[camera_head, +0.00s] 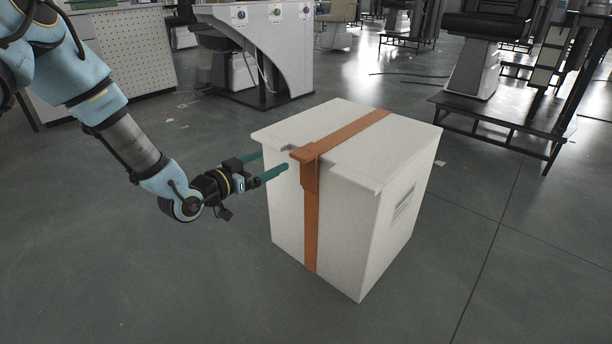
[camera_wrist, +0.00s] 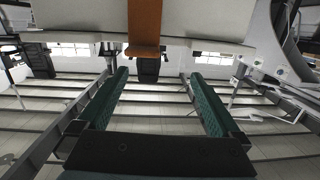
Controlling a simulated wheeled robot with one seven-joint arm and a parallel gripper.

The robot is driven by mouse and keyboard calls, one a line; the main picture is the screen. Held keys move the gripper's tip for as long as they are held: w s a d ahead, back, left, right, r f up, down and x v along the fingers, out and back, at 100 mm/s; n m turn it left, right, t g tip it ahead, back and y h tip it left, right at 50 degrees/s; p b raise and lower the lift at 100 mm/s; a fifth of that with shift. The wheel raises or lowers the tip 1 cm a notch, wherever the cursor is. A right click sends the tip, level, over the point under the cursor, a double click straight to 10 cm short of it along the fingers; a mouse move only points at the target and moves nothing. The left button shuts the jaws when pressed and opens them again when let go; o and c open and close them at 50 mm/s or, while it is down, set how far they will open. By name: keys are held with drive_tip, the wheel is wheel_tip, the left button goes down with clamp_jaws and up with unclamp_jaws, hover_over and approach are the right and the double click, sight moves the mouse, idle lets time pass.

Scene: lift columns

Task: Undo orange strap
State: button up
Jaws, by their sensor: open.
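The orange strap (camera_head: 311,215) runs over the top of a white box (camera_head: 340,200) and down its front left face. A thicker orange piece, like a buckle or flap (camera_head: 305,155), sits at the top edge. In the wrist view the strap (camera_wrist: 145,22) hangs at the top centre, ahead of the fingers, against the white box (camera_wrist: 85,28). My gripper (camera_head: 266,164) is open, with two green fingers at the left of the box near its upper edge. The fingers (camera_wrist: 158,90) are apart with nothing between them. Whether a fingertip touches the box is unclear.
The box stands on a grey floor (camera_head: 190,290) with free room in front and at the left. A white curved workstation (camera_head: 270,50) stands behind. A dark platform with a seat-like machine (camera_head: 475,65) stands at the back right.

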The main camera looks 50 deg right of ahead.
sight(307, 151)
drive_tip(key=shift+g+h, duration=0.5)
drive_tip(key=shift+h, duration=0.1)
drive_tip(key=s+d+b, duration=0.1)
drive_tip(key=d, duration=0.3)
drive_tip(key=s+d, duration=0.1)
drive_tip(key=d, duration=0.3)
drive_tip(key=s+d+f+b, duration=0.1)
drive_tip(key=d, duration=0.3)
drive_tip(key=shift+s+d+b, duration=0.1)
drive_tip(key=shift+s+b, duration=0.05)
drive_tip(key=shift+b, duration=0.2)
drive_tip(key=shift+c, duration=0.4)
clamp_jaws()
